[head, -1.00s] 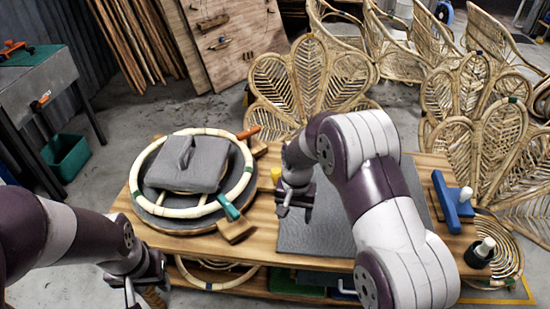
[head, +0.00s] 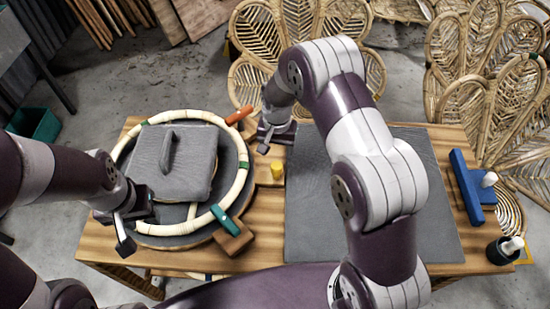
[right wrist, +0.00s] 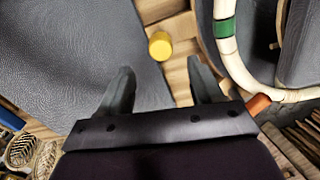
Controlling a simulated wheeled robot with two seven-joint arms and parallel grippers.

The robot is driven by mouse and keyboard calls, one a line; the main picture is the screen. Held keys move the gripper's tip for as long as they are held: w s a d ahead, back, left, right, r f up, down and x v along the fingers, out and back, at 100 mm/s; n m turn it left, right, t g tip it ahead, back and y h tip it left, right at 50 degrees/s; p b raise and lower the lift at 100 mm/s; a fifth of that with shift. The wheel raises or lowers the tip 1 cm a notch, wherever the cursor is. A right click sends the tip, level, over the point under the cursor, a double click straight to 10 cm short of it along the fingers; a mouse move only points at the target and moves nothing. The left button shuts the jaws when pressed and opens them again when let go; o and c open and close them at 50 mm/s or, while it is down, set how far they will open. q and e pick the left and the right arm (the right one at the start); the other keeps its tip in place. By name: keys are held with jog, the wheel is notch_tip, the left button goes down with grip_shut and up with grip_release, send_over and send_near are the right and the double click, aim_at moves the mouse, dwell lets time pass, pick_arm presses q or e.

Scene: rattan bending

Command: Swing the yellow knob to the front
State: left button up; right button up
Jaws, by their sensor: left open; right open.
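The yellow knob (head: 277,171) stands on a small wooden piece (head: 265,172) at the right edge of the round grey former. It also shows in the right wrist view (right wrist: 160,45), just beyond and between the fingers. My right gripper (head: 277,140) is open and empty, behind the knob and apart from it. Its two fingers spread apart in the right wrist view (right wrist: 162,82). My left gripper (head: 133,224) is open at the front left edge of the round former; whether it touches anything is unclear.
A pale rattan ring (head: 239,180) lies around a grey block with a handle (head: 190,170). An orange handle (head: 240,115) and a teal handle (head: 222,217) sit at the ring. A grey mat (head: 310,215) covers the middle table. A blue tool (head: 466,188) lies at right.

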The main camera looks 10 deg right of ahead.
aim_at(276, 165)
jog(key=f, duration=0.5)
jog(key=f+p, duration=0.1)
jog(key=f, duration=0.1)
jog(key=shift+w+f, duration=0.3)
jog(key=shift+f, duration=0.1)
jog(key=shift+s+f, duration=0.25)
jog(key=shift+f, duration=0.3)
jog(key=shift+w, duration=0.1)
grip_shut()
